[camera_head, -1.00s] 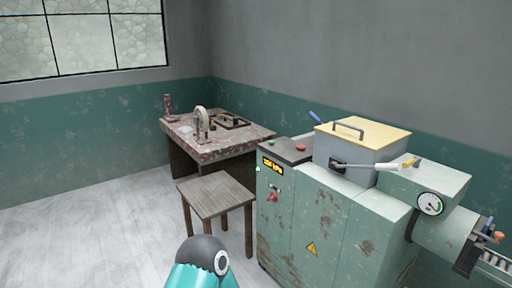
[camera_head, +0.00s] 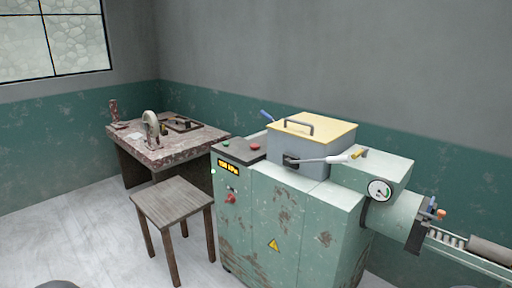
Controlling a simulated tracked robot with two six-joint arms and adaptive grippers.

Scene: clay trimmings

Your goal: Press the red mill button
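The mill is a worn pale-green machine (camera_head: 300,225) right of centre, with a grey hopper under a yellow lid (camera_head: 312,131). On the dark panel on its top left are a small red button (camera_head: 255,147) and a green button (camera_head: 226,143). A red switch or knob (camera_head: 231,198) is on its front face below a lit yellow display (camera_head: 228,167). Neither gripper is in view. A small dark part of my arm shows at the bottom left edge, away from the mill.
A wooden stool (camera_head: 174,203) stands left of the mill. Behind it is a stained table (camera_head: 160,155) with tools on it. A roller conveyor (camera_head: 465,254) runs off the mill's right side. Floor at the left is clear.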

